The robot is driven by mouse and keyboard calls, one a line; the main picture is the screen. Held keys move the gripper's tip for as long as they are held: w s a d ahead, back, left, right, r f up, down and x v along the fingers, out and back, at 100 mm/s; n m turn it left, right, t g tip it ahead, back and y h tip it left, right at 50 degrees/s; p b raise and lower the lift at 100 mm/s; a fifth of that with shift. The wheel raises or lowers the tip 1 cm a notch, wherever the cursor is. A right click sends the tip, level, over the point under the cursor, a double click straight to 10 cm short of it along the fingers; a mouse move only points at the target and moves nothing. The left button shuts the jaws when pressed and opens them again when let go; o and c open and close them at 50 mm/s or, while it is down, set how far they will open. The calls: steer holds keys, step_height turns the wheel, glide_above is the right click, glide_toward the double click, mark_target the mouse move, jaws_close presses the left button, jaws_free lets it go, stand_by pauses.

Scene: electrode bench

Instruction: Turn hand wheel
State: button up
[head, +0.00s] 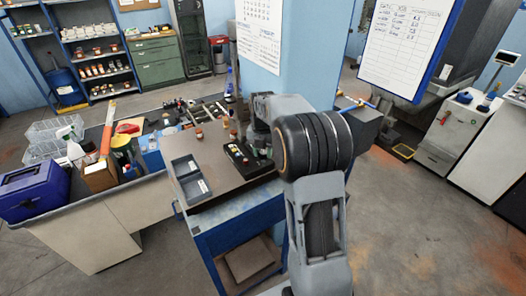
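No hand wheel can be made out for certain in the head view. My arm rises from the bottom middle and bends over the workbench (222,158). The fingers are too small and partly hidden to read, and no hold on anything is visible.
A grey two-compartment bin (188,178) lies on the bench's left side. A side table holds a blue toolbox (34,190) and bottles. A blue pillar (278,60) and a hanging whiteboard (408,45) stand behind. A white cabinet (462,130) stands right; the floor right is open.

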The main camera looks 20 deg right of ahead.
steer(key=c, duration=0.4)
